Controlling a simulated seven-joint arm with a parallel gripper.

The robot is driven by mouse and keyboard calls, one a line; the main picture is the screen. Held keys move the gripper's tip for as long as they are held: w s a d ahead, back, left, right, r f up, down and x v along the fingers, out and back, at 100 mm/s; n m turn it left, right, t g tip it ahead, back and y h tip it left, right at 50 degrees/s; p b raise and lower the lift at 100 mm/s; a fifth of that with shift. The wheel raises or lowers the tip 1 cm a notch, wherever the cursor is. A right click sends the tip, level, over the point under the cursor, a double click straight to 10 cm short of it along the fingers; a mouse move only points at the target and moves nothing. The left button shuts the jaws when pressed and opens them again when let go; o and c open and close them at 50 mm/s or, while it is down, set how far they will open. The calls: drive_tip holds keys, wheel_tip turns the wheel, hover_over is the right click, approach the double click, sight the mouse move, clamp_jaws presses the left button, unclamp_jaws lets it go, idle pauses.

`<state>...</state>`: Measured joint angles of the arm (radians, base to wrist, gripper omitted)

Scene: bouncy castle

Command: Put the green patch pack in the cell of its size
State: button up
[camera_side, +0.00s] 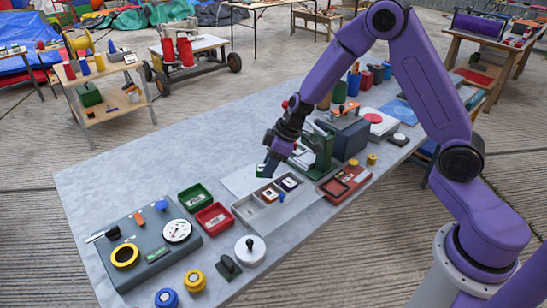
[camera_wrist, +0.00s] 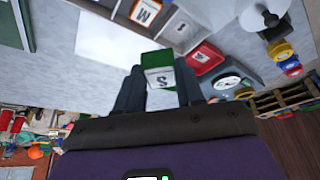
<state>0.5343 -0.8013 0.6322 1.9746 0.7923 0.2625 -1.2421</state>
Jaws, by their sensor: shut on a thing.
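My gripper (camera_side: 268,168) is above the near-middle of the table, just behind the grey tray of cells (camera_side: 240,213). In the wrist view, its two dark fingers (camera_wrist: 158,80) are shut on the green patch pack (camera_wrist: 153,58), which has a white face marked S. The pack is apart from the tray.
A green bin (camera_side: 183,200) and a red bin (camera_side: 213,231) with white labels stand left of the tray. A grey board with a dial (camera_side: 160,240) lies farther left. A red box (camera_side: 345,185) and a green press stand right. The table's left back is clear.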

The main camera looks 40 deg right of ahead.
drive_tip(key=shift+w+a+f+n+g+y, duration=0.2)
drive_tip(key=shift+a+f+n+g, duration=0.35)
drive_tip(key=shift+a+f+n, duration=0.7)
drive_tip(key=shift+w+a+f+n+g+y, duration=0.2)
drive_tip(key=shift+a+f+n+g, duration=0.4)
drive_tip(key=shift+f+n, duration=1.1)
drive_tip(key=shift+w+a+f+n+g+y, duration=0.2)
drive_tip(key=shift+a+f+n+g, duration=0.25)
drive_tip(key=shift+a+f+n, duration=0.8)
drive_tip(key=shift+d+f+n, duration=0.1)
drive_tip(key=shift+d+n, duration=0.15)
drive_tip(key=shift+n, duration=0.05)
drive_tip(key=o, duration=1.3)
drive_tip(key=shift+o, duration=0.2)
drive_tip(key=shift+r, duration=2)
